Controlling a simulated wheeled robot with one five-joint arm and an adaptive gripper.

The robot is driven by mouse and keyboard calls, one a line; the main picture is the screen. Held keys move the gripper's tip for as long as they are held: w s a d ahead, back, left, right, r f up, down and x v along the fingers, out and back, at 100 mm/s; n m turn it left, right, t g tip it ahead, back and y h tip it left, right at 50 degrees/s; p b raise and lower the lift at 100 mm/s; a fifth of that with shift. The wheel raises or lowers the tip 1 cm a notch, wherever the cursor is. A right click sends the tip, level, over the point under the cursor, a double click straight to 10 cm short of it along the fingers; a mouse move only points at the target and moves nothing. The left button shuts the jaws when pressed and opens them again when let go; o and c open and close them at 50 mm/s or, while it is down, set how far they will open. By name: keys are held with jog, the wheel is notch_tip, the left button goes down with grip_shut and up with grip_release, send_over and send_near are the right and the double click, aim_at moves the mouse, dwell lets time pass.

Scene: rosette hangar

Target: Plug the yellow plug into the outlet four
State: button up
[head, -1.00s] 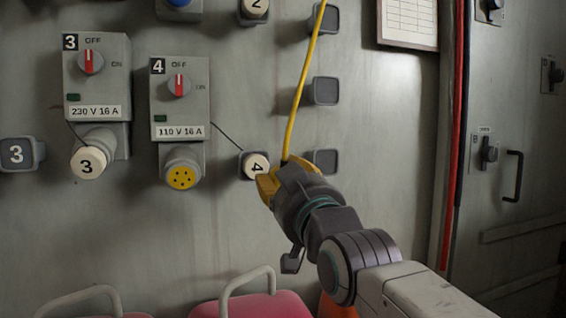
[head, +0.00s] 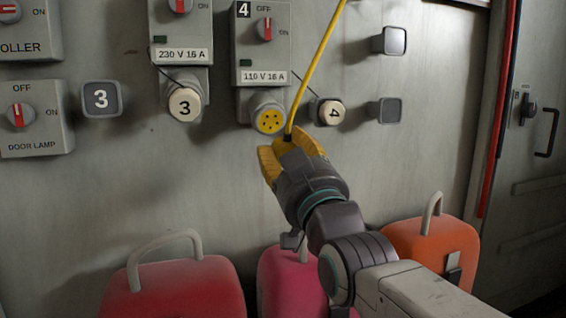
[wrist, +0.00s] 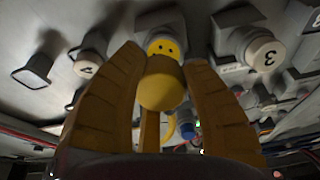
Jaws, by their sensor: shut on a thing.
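My gripper (head: 282,152) has yellow fingers and is shut on the yellow plug (wrist: 160,84), whose round end shows between the fingers in the wrist view. In the head view the fingers hide most of the plug; its yellow cable (head: 316,68) rises from a dark end at the fingertips. Outlet four (head: 269,119) is a grey socket with an uncovered yellow face with several holes, under the box marked 4 (head: 263,48). The gripper is just below it in the head view. In the wrist view the outlet's face (wrist: 163,47) shows just beyond the plug, apparently apart from it.
The white cap marked 4 (head: 331,112) sits at the wall right of the outlet, on a thin tether. Outlet three (head: 185,104) is capped, to the left. Grey square holders (head: 388,111) are at right. Red (head: 172,290), pink (head: 283,285) and orange (head: 432,250) cases stand below.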

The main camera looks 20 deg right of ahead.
aim_at(271, 121)
jog(key=shift+s+r, duration=0.15)
jog(key=shift+r, duration=0.35)
jog(key=shift+t, duration=0.3)
jog(key=shift+w+r, duration=0.15)
jog(key=shift+w, duration=0.15)
jog(key=shift+p+x, duration=1.9)
jog(key=shift+x, duration=0.65)
jog(key=shift+b, duration=0.95)
jog(key=shift+w+r, duration=0.2)
jog(key=shift+w, duration=0.35)
